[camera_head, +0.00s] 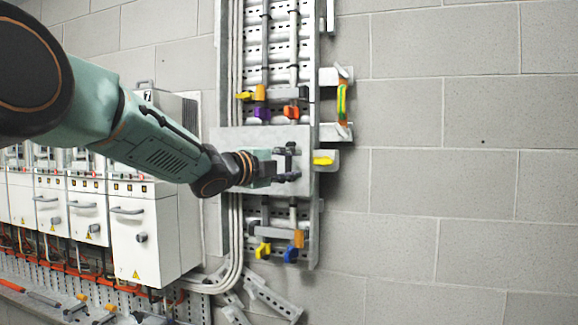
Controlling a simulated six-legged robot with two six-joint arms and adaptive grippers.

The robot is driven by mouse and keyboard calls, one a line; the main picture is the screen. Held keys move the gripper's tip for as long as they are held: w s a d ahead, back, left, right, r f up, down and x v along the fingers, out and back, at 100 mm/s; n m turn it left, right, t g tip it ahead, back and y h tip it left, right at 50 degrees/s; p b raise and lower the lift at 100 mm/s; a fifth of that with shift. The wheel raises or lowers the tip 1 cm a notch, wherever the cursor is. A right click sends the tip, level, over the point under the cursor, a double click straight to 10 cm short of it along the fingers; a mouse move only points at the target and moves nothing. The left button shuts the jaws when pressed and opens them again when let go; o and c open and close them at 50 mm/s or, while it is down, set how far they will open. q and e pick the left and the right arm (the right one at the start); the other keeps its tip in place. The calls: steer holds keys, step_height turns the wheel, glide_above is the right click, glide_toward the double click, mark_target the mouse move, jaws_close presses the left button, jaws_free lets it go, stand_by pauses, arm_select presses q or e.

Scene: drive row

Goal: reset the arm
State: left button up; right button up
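My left arm (160,140) reaches in from the left edge, green with dark joints. It ends in my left gripper (293,164) in front of a grey plate (240,142) on the wall rack. The dark fingers look spread apart, one above the other, with nothing seen between them. I cannot tell whether they touch the plate. My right gripper is not in view.
The rack (313,225) carries yellow (262,250), orange, purple and blue (291,254) handles above and below the plate. A yellow piece (323,160) sits right of it. White drive cabinets (145,235) stand at lower left. The block wall (450,190) at right is bare.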

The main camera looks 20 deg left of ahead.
arm_select(q)
steer(key=shift+s, duration=0.3)
steer(key=shift+w, duration=0.15)
